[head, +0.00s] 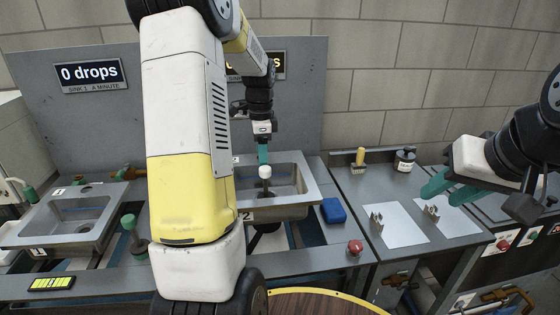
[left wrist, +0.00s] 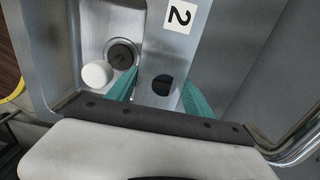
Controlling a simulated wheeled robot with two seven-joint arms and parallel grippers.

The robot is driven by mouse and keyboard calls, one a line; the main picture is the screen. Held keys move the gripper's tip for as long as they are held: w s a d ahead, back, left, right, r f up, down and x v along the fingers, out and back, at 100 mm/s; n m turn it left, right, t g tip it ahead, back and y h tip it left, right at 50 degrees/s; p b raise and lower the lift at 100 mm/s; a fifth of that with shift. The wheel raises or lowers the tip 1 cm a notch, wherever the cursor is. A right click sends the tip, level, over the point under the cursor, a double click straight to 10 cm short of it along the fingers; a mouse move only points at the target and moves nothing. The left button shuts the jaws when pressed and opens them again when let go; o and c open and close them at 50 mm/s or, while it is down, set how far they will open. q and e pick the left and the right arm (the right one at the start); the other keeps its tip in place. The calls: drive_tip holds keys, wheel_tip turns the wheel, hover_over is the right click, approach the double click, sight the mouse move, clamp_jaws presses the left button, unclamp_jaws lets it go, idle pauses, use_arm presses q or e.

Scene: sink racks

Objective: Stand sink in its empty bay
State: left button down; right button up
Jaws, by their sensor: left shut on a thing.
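The steel sink marked 2 (head: 300,207) is at the centre of the head view, over the middle of the bench, its left part hidden by my left arm. My left gripper (head: 263,155) points down at its back ledge. In the left wrist view, its teal fingers (left wrist: 160,92) are on either side of the ledge, beside a round hole and the label 2 (left wrist: 179,16). It is shut on the sink. A white knob (head: 265,171) shows in front of the drain. I cannot tell whether the sink is seated. My right gripper (head: 452,189) is open and empty at the right.
Sink 1 (head: 72,212) is at the left of the bench.

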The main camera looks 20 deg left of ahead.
use_arm(q)
wheel_tip(320, 180, down, 6)
drive_tip(key=shift+f, duration=0.2)
idle(0.3)
drive_tip(key=shift+c, duration=2)
unclamp_jaws()
